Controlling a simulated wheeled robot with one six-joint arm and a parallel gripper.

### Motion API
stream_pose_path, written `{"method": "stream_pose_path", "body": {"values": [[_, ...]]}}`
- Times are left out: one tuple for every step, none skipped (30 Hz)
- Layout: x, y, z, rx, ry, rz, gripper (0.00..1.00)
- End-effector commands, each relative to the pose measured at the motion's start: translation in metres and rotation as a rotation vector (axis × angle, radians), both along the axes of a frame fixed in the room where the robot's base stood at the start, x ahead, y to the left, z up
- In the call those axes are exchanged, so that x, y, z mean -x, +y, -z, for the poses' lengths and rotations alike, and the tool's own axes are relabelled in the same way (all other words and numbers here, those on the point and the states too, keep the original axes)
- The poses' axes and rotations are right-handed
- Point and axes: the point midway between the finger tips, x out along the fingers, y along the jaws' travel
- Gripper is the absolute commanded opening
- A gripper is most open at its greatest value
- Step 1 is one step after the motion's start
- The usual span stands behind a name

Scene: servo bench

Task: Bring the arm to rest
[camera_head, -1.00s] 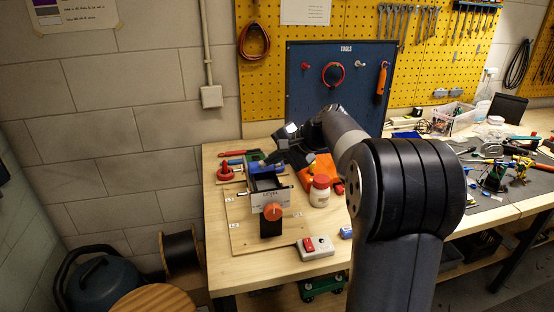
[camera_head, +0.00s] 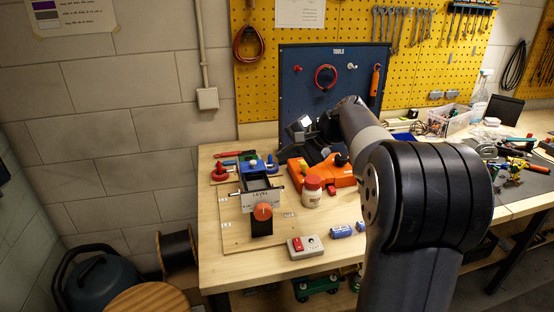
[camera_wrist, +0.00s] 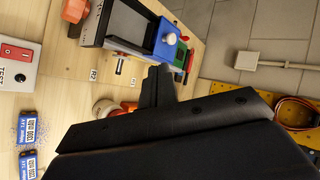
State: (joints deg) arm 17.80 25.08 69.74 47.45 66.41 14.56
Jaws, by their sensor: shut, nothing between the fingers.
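My gripper (camera_head: 300,133) is shut and empty. In the head view it is raised over the back of the bench, in front of the blue tool board, with my arm reaching in from the right. In the wrist view the dark fingers (camera_wrist: 158,85) are together over the wooden bench. The level fixture (camera_head: 258,184) with its orange knob (camera_head: 263,212) stands to the left of and below my gripper, apart from it. The fixture also shows at the top of the wrist view (camera_wrist: 130,22).
A white bottle with a red lid (camera_head: 312,192) and an orange case (camera_head: 335,178) stand below my gripper. A test box (camera_head: 305,246) and blue batteries (camera_head: 341,231) lie at the front. The blue tool board (camera_head: 300,90) rises behind. The bench's front left is mostly clear.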

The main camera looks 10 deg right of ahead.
Motion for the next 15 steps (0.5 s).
{"method": "stream_pose_path", "body": {"values": [[0.006, -0.007, -0.006, 0.001, -0.002, 0.002, 0.0], [0.009, -0.01, -0.011, 0.002, -0.003, 0.002, 0.0], [0.013, -0.014, -0.016, 0.001, -0.001, 0.002, 0.0], [0.016, -0.018, -0.02, 0.002, -0.002, 0.003, 0.0], [0.019, -0.02, -0.023, 0.002, -0.002, 0.002, 0.0], [0.023, -0.024, -0.027, 0.002, -0.002, 0.002, 0.0], [0.025, -0.026, -0.03, 0.001, -0.001, 0.001, 0.0], [0.027, -0.028, -0.032, 0.001, 0.0, 0.001, 0.0], [0.029, -0.03, -0.035, 0.001, 0.0, 0.001, 0.0], [0.031, -0.031, -0.037, 0.001, 0.001, 0.0, 0.0], [0.032, -0.032, -0.038, 0.0, 0.001, -0.001, 0.0], [0.033, -0.034, -0.04, 0.001, 0.001, -0.001, 0.0], [0.034, -0.034, -0.041, 0.0, 0.001, -0.001, 0.0], [0.035, -0.035, -0.041, 0.0, 0.001, -0.001, 0.0], [0.035, -0.035, -0.042, 0.001, 0.001, -0.001, 0.0]]}}
